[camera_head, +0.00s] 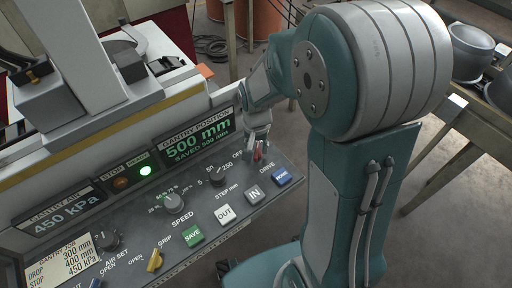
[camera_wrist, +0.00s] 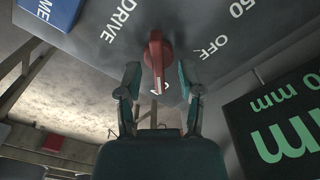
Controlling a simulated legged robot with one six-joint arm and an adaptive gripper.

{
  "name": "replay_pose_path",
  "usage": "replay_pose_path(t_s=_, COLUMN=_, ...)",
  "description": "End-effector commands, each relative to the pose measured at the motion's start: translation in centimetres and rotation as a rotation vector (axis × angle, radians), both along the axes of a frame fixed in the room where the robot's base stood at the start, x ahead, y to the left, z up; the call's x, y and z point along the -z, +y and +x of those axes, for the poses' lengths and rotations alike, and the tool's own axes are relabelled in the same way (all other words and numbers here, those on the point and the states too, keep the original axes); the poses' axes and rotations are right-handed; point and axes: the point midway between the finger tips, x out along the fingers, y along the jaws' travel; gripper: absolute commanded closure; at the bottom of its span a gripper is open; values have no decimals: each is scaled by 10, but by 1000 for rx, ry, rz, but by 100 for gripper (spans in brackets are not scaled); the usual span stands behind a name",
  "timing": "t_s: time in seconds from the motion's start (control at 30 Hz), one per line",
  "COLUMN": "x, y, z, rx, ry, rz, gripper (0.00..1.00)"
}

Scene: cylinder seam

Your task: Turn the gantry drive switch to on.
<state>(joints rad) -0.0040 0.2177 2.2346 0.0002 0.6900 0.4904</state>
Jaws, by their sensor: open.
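The gantry drive switch is a red handle (camera_head: 258,152) at the far right of the sloped control panel, between the OFF and DRIVE lettering. In the wrist view the red handle (camera_wrist: 156,52) stands upright in the picture, with a small white mark at its lower end. OFF is printed to its right there and DRIVE to its left. My gripper (camera_head: 259,137) is over the switch. In the wrist view my gripper (camera_wrist: 159,72) is open, with one finger on each side of the handle and gaps visible. No ON label is readable.
A blue HOME button (camera_head: 282,177) and an IN button (camera_head: 254,193) sit close to the switch. The gantry position display (camera_head: 198,138) reads 500 mm just left of my gripper. A green ready lamp (camera_head: 145,170) is lit. A metal-legged table with bowls stands at right.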

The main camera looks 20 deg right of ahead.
Motion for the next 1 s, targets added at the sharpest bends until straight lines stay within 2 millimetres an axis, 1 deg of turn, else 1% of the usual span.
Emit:
replay_pose_path(t_s=0.3, x=-64, y=1, z=2, rx=0, ry=-6, rz=-1, gripper=51)
replay_pose_path(t_s=0.4, x=-83, y=1, z=1, rx=0, ry=-4, rz=0, gripper=51)
replay_pose_path(t_s=0.5, x=-98, y=2, z=1, rx=0, ry=-3, rz=-1, gripper=51)
replay_pose_path(t_s=0.6, x=-107, y=2, z=1, rx=0, ry=-2, rz=-1, gripper=51)
replay_pose_path(t_s=0.7, x=-111, y=2, z=1, rx=0, ry=2, rz=-1, gripper=51)
replay_pose_path(t_s=1.0, x=-111, y=2, z=1, rx=0, ry=2, rz=-1, gripper=51)
